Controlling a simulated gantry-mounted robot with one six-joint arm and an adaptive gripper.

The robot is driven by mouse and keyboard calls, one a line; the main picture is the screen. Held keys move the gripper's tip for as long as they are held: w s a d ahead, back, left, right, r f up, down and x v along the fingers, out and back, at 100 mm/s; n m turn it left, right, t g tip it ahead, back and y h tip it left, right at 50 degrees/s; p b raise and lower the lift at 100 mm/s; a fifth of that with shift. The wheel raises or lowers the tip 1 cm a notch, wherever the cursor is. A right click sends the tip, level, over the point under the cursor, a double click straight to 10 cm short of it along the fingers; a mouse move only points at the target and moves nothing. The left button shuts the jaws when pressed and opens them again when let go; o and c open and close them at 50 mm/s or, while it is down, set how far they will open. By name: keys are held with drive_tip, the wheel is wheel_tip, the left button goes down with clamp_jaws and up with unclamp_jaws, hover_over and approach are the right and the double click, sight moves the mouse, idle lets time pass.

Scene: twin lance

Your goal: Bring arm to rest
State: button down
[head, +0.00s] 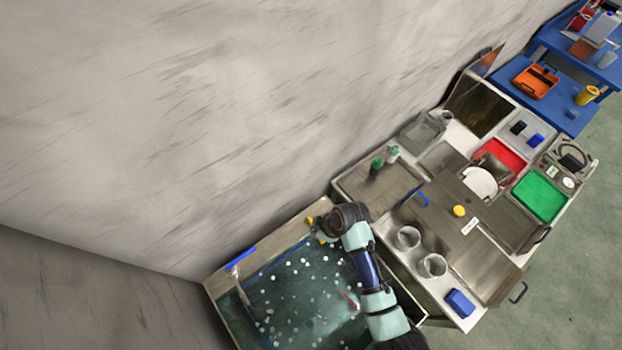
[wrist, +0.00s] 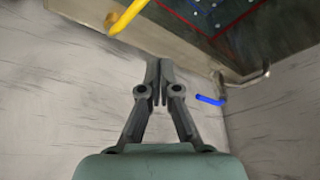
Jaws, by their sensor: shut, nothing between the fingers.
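My gripper (wrist: 158,72) shows in the wrist view with its two dark fingers together and nothing between them. In the head view my arm reaches up over the tank with white spots (head: 290,290), and its wrist is near the tank's upper edge. The gripper's fingers cannot be made out clearly there. A yellow hooked handle (wrist: 128,16) is up and left of the fingertips in the wrist view, apart from them. A yellow part (head: 320,237) also shows beside my wrist in the head view.
A blue handle (head: 241,257) is at the tank's left corner. The steel bench (head: 470,262) to the right holds two round metal cups, a red tray (head: 497,158) and a green tray (head: 541,196). A grey wall (head: 180,120) rises behind. Blue tables (head: 560,112) stand farther right.

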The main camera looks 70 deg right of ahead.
idle(0.3)
drive_tip(key=w+a+r+t+h+p, duration=0.1)
drive_tip(key=w+a+r+t, duration=0.1)
drive_tip(key=w+a+r, duration=0.45)
drive_tip(key=w+a+r+t+h, duration=0.1)
drive_tip(key=w+a+r, duration=0.2)
drive_tip(key=w+r, duration=0.7)
drive_tip(key=a+r+t+y, duration=0.1)
drive_tip(key=a+r+t, duration=0.4)
drive_tip(key=a+r, duration=1.2)
wheel_tip(320, 180, up, 4)
drive_tip(key=shift+s+a+m+t+y+p, duration=0.15)
drive_tip(key=shift+a+m+t+y+p, duration=0.15)
drive_tip(key=shift+m+t+y+p, duration=0.15)
